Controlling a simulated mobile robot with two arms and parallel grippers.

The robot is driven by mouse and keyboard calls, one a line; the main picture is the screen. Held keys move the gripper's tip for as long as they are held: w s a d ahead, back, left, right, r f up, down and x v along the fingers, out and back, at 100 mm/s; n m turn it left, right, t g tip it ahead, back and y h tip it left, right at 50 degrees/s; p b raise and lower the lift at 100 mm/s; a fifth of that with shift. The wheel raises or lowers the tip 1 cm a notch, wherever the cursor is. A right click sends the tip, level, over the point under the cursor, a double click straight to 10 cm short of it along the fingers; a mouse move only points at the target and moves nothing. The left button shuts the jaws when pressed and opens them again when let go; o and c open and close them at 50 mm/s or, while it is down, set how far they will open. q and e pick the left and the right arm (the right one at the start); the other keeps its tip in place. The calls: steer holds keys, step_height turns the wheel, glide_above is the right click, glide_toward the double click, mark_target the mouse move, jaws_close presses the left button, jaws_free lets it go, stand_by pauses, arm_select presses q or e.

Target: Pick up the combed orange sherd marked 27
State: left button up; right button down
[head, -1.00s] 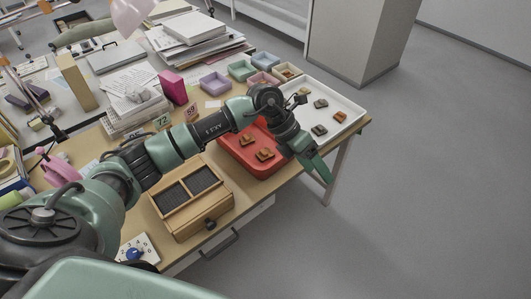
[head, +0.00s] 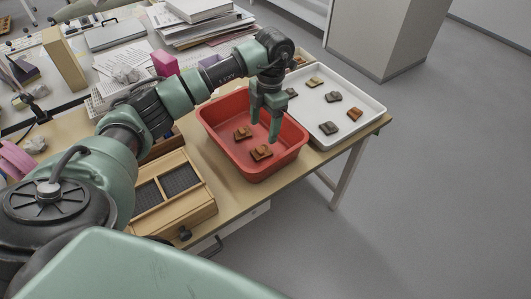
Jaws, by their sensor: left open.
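My left gripper (head: 265,130) points down over the red tray (head: 207,128), its two fingers apart with nothing visible between them. Two orange-brown sherd pieces lie in the red tray: one left of the fingers (head: 242,133) and one nearer the front (head: 261,152), just below the fingertips in the picture. An orange-brown sherd (head: 355,114) lies at the right side of the white tray (head: 372,103). No mark 27 or combing can be read at this size, so I cannot tell which sherd is the named one. My right gripper is not in view.
The white tray also holds a tan sherd (head: 314,82) and dark sherds (head: 328,128). A wooden box with dark ribbed compartments (head: 180,178) stands left of the red tray. Papers and a pink block (head: 165,62) lie behind my arm. Open floor lies to the right.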

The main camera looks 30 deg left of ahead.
mark_target(261, 148)
arm_select(q)
steer(key=f, duration=0.3)
steer(key=shift+w, duration=0.35)
steer(key=shift+s+a+f, duration=0.1)
steer(key=shift+s+f, duration=0.1)
steer(key=shift+f, duration=0.15)
steer(key=f, duration=0.1)
steer(key=f+p, duration=0.1)
steer(key=f, duration=0.2)
steer(key=shift+s+a+f, duration=0.15)
steer(key=shift+s+f, duration=0.05)
steer(key=shift+s, duration=0.2)
steer(key=shift+f, duration=0.25)
steer(key=c, duration=1.5)
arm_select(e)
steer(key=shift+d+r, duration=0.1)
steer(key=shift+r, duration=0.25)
arm_select(q)
steer(key=shift+r, duration=0.1)
